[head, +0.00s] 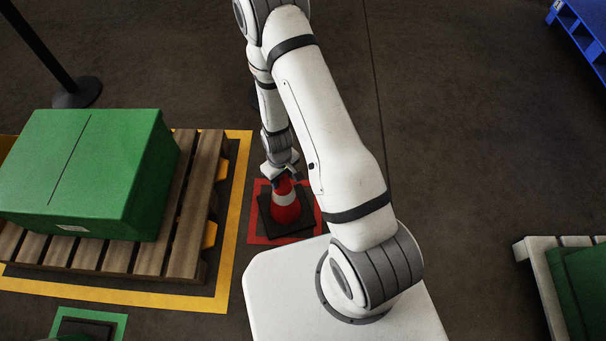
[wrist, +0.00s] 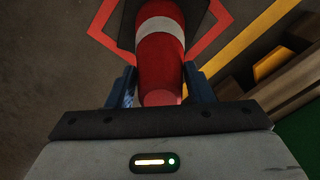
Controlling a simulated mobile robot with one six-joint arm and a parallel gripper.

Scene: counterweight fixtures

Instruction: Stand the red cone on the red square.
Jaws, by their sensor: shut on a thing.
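The red cone (head: 287,209), with a white band and a dark square base, is upright within the outline of the red square (head: 258,239) on the floor. My gripper (head: 284,179) is at the cone's top. In the wrist view the blue fingers of my gripper (wrist: 160,92) are shut on the upper part of the red cone (wrist: 161,60). The red square (wrist: 103,18) shows around the cone's base there. I cannot tell whether the base touches the floor. My arm hides part of the square's right side in the head view.
A green box (head: 100,170) sits on a wooden pallet (head: 185,225) inside a yellow floor outline (head: 240,180), just left of the red square. A black post (head: 78,92) stands at upper left. A blue pallet (head: 585,35) is at upper right.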

